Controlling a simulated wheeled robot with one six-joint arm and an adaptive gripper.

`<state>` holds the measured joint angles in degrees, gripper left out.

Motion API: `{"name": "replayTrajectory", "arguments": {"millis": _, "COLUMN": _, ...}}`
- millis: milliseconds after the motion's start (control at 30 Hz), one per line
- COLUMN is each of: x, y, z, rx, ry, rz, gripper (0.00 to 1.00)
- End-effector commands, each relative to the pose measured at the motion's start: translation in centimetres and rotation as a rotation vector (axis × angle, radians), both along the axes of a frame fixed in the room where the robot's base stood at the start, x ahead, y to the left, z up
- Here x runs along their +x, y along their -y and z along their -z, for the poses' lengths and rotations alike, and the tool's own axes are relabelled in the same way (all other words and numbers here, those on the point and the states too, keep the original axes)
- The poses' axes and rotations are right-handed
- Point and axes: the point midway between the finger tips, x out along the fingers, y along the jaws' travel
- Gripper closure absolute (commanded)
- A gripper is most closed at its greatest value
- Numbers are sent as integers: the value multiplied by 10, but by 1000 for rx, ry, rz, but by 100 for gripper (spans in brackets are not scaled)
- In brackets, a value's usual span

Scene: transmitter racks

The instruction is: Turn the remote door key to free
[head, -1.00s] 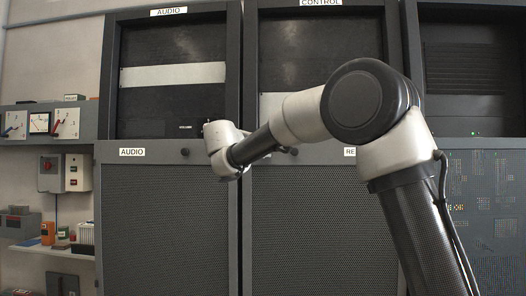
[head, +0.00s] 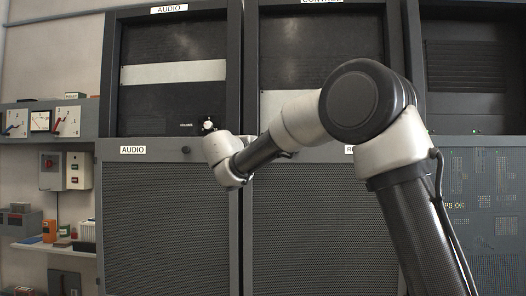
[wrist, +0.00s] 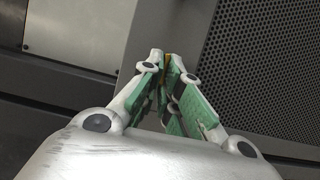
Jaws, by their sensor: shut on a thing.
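My gripper (wrist: 177,64) shows in the wrist view, its green-padded fingers closed together at the tips. A small brass-yellow sliver, apparently the remote door key (wrist: 167,62), shows between the tips; most of it is hidden by the fingers. The tips are at a grey frame strip beside a perforated door. In the head view my wrist hides the gripper and the key. The remote door (head: 318,225) is the perforated door right of the audio door, its label partly covered by my arm. I cannot tell the key's turn angle.
The audio door (head: 168,225) is shut, with a round knob (head: 185,150) at its top right. A volume knob (head: 208,124) sits just above my wrist. Wall shelves with dials and small boxes (head: 49,231) are at the far left.

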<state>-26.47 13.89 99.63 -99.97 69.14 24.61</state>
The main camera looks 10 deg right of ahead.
Motion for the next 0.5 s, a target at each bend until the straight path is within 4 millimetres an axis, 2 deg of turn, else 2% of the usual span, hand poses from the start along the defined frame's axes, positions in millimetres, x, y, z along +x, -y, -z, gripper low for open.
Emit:
{"name": "replayTrajectory", "arguments": {"millis": 67, "x": 0, "y": 0, "z": 1, "rx": -1, "ry": -2, "rz": 0, "gripper": 100}}
{"name": "replayTrajectory", "arguments": {"millis": 200, "x": 0, "y": 0, "z": 1, "rx": -1, "ry": -2, "rz": 0, "gripper": 75}}
{"name": "replayTrajectory", "arguments": {"millis": 500, "x": 0, "y": 0, "z": 0, "rx": 1, "ry": -1, "rz": 0, "gripper": 73}}
